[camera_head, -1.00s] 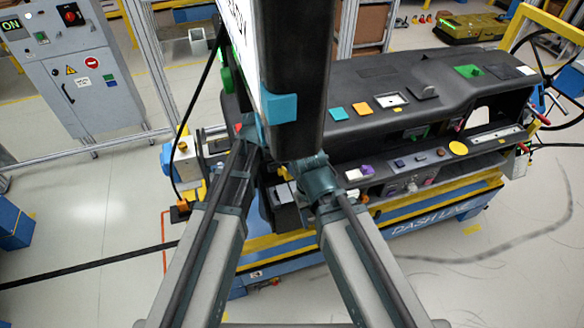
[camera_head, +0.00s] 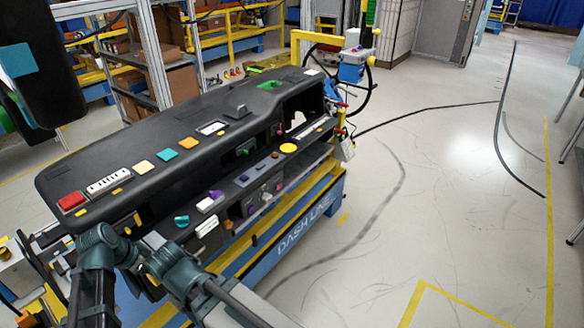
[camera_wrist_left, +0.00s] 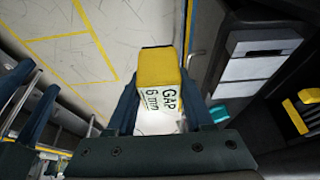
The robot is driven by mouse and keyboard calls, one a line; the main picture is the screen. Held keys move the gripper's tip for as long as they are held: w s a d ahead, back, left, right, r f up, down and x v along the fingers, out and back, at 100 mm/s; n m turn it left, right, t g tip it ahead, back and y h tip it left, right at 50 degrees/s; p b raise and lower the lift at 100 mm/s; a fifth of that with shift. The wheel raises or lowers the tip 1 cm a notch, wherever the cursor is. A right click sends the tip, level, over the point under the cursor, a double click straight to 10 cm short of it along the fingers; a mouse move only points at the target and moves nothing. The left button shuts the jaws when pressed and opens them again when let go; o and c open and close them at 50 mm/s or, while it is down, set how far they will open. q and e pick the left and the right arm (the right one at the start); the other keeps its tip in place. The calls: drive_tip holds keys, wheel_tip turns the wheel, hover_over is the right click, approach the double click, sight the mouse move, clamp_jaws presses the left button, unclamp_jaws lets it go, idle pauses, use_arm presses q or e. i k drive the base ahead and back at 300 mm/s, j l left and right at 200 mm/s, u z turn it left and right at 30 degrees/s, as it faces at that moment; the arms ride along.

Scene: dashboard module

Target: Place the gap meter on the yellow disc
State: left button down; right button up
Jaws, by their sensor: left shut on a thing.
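The gap meter (camera_wrist_left: 158,70), a block with a yellow end and a white face marked "GAP 6 mm", is between the fingers of my left gripper (camera_wrist_left: 160,92) in the left wrist view. The gripper is shut on it, and the block sticks out past the fingers. The yellow disc (camera_head: 288,148) lies on the lower ledge of the dashboard module, toward its far right end, in the head view. It looks bare, and the gap meter is apart from it. My arms enter at the lower left of the head view; neither gripper shows clearly there.
The dark dashboard (camera_head: 140,190) carries a red block (camera_head: 71,201), an orange tile (camera_head: 189,143) and a green part (camera_head: 270,85) on top. A purple-and-white part (camera_head: 210,201) and a teal knob (camera_head: 181,221) are on the near ledge. The floor to the right is open.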

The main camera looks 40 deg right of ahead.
sight(288, 148)
drive_tip(key=i+l+u, duration=0.15)
drive_tip(key=l+u, duration=0.15)
drive_tip(key=l, duration=2)
drive_tip(key=l+u, duration=0.3)
drive_tip(key=l, duration=2)
drive_tip(key=i, duration=0.45)
